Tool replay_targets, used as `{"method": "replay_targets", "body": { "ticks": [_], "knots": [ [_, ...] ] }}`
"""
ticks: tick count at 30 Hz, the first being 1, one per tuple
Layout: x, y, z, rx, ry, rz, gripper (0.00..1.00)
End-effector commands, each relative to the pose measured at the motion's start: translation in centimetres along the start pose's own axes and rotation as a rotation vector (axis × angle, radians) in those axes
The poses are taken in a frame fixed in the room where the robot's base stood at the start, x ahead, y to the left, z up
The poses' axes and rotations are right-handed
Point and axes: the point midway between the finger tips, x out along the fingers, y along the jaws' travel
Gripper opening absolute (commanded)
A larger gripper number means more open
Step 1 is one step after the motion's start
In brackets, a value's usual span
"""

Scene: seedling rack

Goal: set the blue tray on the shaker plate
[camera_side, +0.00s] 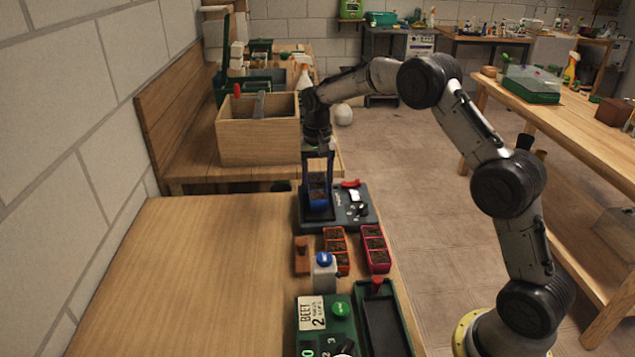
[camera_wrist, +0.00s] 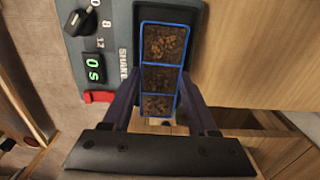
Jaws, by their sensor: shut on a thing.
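The blue tray (camera_side: 318,192) is a narrow strip of three cells filled with brown soil. My gripper (camera_side: 318,182) is shut on its long sides, and the tray also shows between the fingers in the wrist view (camera_wrist: 162,78). The dark shaker plate (camera_wrist: 197,32) lies under the tray in the wrist view, with a strip showing beside it. In the side view the plate (camera_side: 317,216) is at the left of the shaker. I cannot tell whether the tray touches it.
The shaker's panel (camera_side: 355,203) has a dial, a red switch (camera_wrist: 98,97) and a display (camera_wrist: 94,68) reading 0 s. The table's left side is clear.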

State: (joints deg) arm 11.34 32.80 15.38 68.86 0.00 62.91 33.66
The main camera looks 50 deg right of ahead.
Motion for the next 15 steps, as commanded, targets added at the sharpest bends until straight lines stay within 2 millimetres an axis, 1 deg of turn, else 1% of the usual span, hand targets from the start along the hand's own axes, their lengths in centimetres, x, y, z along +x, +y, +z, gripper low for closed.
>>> {"method": "replay_targets", "body": {
  "ticks": [15],
  "knots": [
    [0.95,0.01,0.01,0.000,-0.001,0.001,0.00]
  ]
}}
